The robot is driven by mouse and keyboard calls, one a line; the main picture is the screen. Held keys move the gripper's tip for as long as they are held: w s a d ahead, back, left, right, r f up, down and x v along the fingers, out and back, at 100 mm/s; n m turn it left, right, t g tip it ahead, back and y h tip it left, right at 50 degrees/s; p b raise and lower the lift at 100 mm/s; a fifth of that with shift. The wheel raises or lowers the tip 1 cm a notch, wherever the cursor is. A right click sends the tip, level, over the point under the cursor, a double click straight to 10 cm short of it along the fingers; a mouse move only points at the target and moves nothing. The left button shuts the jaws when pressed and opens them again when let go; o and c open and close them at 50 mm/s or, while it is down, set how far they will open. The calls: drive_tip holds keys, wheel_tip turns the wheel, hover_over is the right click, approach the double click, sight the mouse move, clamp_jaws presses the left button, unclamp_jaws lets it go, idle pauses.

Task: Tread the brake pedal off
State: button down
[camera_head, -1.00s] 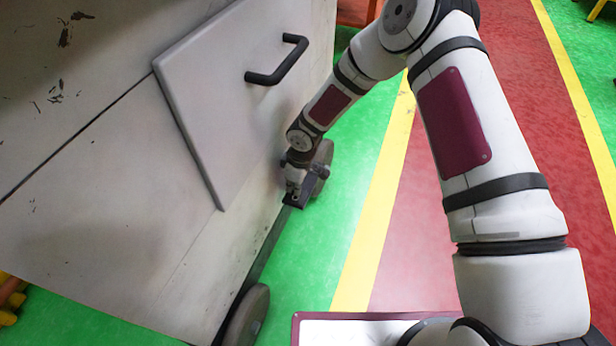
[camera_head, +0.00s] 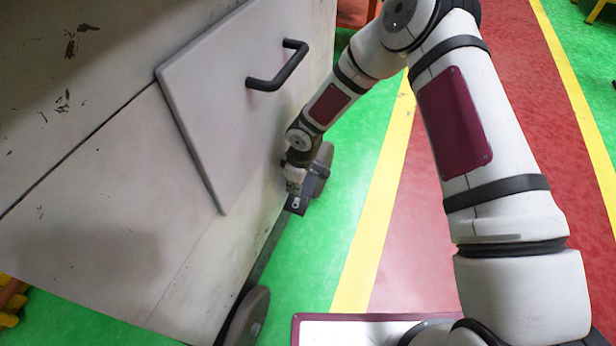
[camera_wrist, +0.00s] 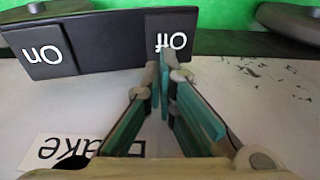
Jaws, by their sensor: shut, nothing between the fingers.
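The brake pedal (camera_wrist: 110,45) is a black bar with two faces, seen upside down in the wrist view. Its "On" face (camera_wrist: 42,50) is at the left and its "Off" face (camera_wrist: 172,28) at the right. My gripper (camera_wrist: 164,58) is shut and empty, with its fingertips at the lower edge of the "Off" face; I cannot tell whether they touch. In the head view my gripper (camera_head: 294,190) is low beside the cart, by the dark pedal (camera_head: 300,203) near a wheel. The fingertips are small there and partly hidden.
The white cart (camera_head: 110,190) fills the left, with a panel and black handle (camera_head: 279,66). Cart wheels (camera_head: 321,168) stand near the pedal, another (camera_head: 248,318) at the front. Part of a "Brake" label (camera_wrist: 68,148) shows on the cart. Green floor (camera_head: 350,190) is clear at right.

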wheel_tip(320, 180, up, 5)
drive_tip(key=p, duration=0.3)
idle(0.7)
